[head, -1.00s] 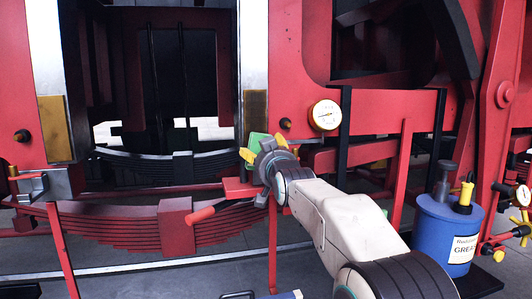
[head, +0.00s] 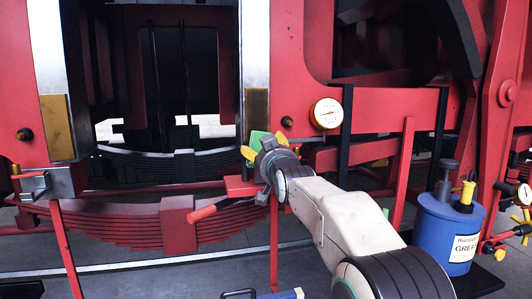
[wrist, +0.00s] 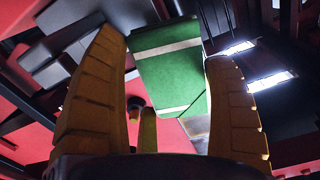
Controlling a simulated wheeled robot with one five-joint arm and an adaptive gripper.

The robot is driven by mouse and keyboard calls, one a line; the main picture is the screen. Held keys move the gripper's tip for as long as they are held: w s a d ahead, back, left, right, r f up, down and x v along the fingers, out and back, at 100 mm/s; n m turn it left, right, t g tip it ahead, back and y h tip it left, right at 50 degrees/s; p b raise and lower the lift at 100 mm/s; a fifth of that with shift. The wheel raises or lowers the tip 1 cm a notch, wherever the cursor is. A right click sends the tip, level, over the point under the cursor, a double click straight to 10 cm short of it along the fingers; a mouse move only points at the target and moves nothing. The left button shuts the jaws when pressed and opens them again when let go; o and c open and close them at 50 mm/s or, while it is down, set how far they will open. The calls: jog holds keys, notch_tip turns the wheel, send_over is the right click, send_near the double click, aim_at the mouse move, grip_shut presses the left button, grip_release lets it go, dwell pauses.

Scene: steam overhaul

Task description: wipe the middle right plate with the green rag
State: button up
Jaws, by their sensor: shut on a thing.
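The green rag (wrist: 170,65) has pale stripes and sits between the yellow fingers of my gripper in the wrist view. In the head view, the rag (head: 258,139) shows as a small green patch beside the yellow fingertips of my gripper (head: 252,148). My gripper is shut on the rag. A brownish plate (head: 257,108) covers the lower part of the bright right-hand upright, just above the rag. The rag overlaps the bottom of this upright in the picture; I cannot tell whether they touch. A similar brownish plate (head: 58,127) is on the left upright.
A red-handled clamp or vise (head: 236,188) is just below my gripper. A round gauge (head: 326,114) is to its right. A blue grease drum (head: 447,230) stands at the lower right. Dark leaf springs (head: 150,165) span between the uprights.

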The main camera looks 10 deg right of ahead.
aim_at(262, 107)
jog(key=shift+w+p, duration=0.4)
jog(key=shift+w, duration=0.3)
jog(key=shift+r, duration=0.2)
jog(key=shift+s+r+p, duration=0.1)
jog(key=shift+r+p, duration=1.4)
jog(key=shift+r, duration=0.35)
jog(key=shift+r, duration=0.1)
jog(key=shift+r+p, duration=4.7)
jog(key=shift+r, duration=1.05)
jog(key=shift+f, duration=0.1)
jog(key=shift+f+b, duration=2)
jog(key=shift+f, duration=0.1)
jog(key=shift+f, duration=0.1)
